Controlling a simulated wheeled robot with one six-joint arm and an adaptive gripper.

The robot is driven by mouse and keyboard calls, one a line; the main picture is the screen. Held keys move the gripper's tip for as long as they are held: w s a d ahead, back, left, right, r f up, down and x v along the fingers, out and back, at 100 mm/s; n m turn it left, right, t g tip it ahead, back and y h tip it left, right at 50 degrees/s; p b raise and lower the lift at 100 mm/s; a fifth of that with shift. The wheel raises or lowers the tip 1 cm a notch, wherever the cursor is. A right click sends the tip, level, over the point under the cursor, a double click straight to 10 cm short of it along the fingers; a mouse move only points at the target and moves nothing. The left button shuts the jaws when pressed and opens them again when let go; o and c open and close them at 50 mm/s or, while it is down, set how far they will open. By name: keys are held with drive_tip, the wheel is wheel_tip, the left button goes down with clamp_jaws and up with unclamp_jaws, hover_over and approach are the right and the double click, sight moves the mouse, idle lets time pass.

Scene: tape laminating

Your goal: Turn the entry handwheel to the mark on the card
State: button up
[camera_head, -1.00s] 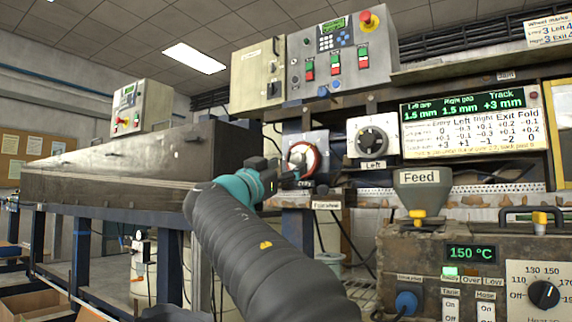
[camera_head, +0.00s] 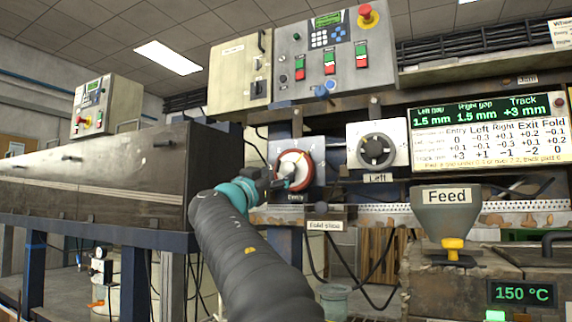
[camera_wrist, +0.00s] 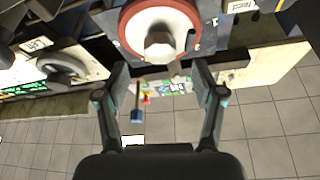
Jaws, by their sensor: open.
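The entry handwheel (camera_head: 294,160) has a red rim and a pale hub, on a grey plate labelled Entry. In the wrist view the handwheel (camera_wrist: 160,18) is at the top centre, its hub facing me. My gripper (camera_wrist: 162,78) is open and empty; its two fingers stand apart below the hub in that picture, with no clear contact. In the head view my gripper (camera_head: 278,184) is at the wheel's lower left and partly covers it. The wheel marks card (camera_head: 562,32) is cut off at the upper right, its numbers unreadable.
The Left handwheel (camera_head: 376,151) is on a white plate to the right. A gap display (camera_head: 485,108) has a correction table below it. A feed hopper (camera_head: 446,212) stands lower right. A control panel (camera_head: 328,55) with a red stop button hangs above. A long dark housing (camera_head: 100,180) lies left.

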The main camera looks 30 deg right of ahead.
sight(286, 170)
drive_tip(key=p+x, duration=0.2)
drive_tip(key=x, duration=0.3)
drive_tip(key=shift+w+d+r, duration=0.15)
drive_tip(key=shift+d, duration=0.15)
drive_tip(key=c, duration=1.1)
